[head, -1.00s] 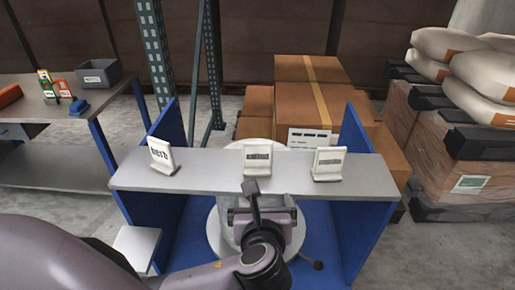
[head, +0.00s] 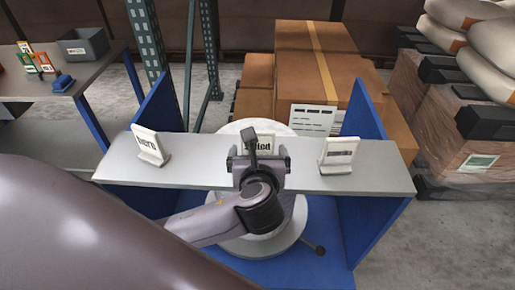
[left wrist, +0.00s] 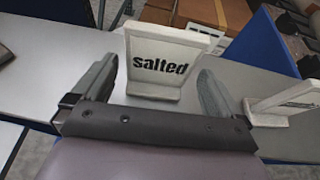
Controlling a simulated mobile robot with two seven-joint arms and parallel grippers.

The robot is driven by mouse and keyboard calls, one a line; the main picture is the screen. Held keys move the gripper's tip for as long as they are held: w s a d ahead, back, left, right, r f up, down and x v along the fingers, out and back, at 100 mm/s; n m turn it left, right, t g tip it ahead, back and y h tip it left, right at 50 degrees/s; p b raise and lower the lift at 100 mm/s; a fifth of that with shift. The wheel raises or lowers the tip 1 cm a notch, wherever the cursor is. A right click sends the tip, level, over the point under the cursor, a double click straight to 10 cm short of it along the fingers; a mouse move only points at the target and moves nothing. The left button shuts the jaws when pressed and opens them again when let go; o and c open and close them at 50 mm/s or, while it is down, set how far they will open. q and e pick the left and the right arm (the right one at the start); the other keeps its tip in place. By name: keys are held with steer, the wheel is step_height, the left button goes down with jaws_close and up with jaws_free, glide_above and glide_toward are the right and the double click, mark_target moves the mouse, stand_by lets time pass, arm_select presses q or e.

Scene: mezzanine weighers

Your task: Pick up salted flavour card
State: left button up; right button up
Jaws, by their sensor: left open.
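The salted flavour card (left wrist: 161,66) stands upright on the grey shelf, a white block with black "salted" lettering. In the head view the salted card (head: 264,141) is in the middle of the row, partly hidden behind my left gripper (head: 258,158). In the left wrist view my left gripper (left wrist: 152,92) is open, its two fingers on either side of the card's lower part. I cannot tell whether the fingers touch it. The herb card (head: 151,146) stands at the left and a third card (head: 338,155) at the right. My right gripper is out of view.
The grey shelf (head: 210,170) rests between blue side panels (head: 365,123). Cardboard boxes (head: 310,65) stand behind it. A side table at the left holds a grey bin (head: 85,45). The shelf is bare between the cards.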

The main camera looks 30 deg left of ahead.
arm_select(q)
steer(key=shift+x, duration=1.45)
steer(key=c, duration=0.9)
